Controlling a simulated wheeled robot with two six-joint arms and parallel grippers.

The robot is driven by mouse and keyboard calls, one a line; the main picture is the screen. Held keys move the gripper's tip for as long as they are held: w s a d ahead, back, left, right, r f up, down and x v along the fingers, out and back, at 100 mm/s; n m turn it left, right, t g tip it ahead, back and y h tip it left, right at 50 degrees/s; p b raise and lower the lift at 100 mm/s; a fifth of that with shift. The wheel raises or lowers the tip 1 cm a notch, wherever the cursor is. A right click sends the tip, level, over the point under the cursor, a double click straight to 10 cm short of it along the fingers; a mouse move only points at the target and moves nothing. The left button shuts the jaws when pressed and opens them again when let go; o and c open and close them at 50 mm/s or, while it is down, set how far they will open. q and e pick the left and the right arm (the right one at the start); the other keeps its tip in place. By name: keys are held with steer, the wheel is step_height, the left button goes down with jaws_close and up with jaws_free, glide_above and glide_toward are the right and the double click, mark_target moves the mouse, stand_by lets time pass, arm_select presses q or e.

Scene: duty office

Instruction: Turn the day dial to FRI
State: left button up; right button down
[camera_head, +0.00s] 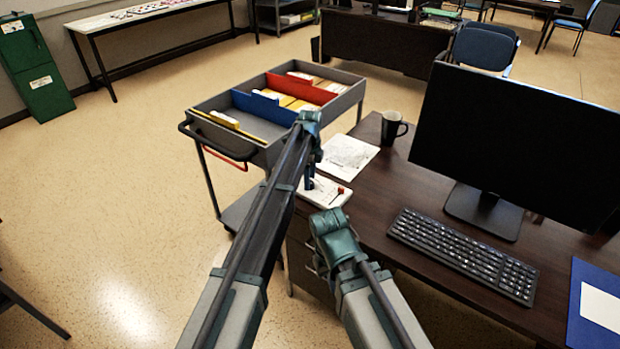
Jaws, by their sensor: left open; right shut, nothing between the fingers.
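The desk (400,192) holds a printed sheet (346,152), a dark mug (393,128), a monitor (520,140), a keyboard (465,253) and a blue folder (593,315). A grey cart (237,136) with coloured dividers stands close behind the device. Open floor lies left.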

arm_select(q)
step_height(320, 180, up, 13)
steer(key=p, duration=1.2)
steer(key=shift+f, duration=0.2)
steer(key=s+a+n, duration=0.6)
steer(key=s+n, duration=0.1)
steer(key=s, duration=0.5)
steer(key=s+a+n, duration=0.5)
steer(key=s+n, duration=0.2)
steer(key=s, duration=0.4)
steer(key=s+a+n, duration=0.6)
steer(key=s+n, duration=0.1)
steer(key=s, duration=0.5)
steer(key=s+d+m+y, duration=0.1)
steer(key=s+d+m, duration=0.2)
steer(key=d, duration=0.8)
steer(key=shift+s, duration=1.05)
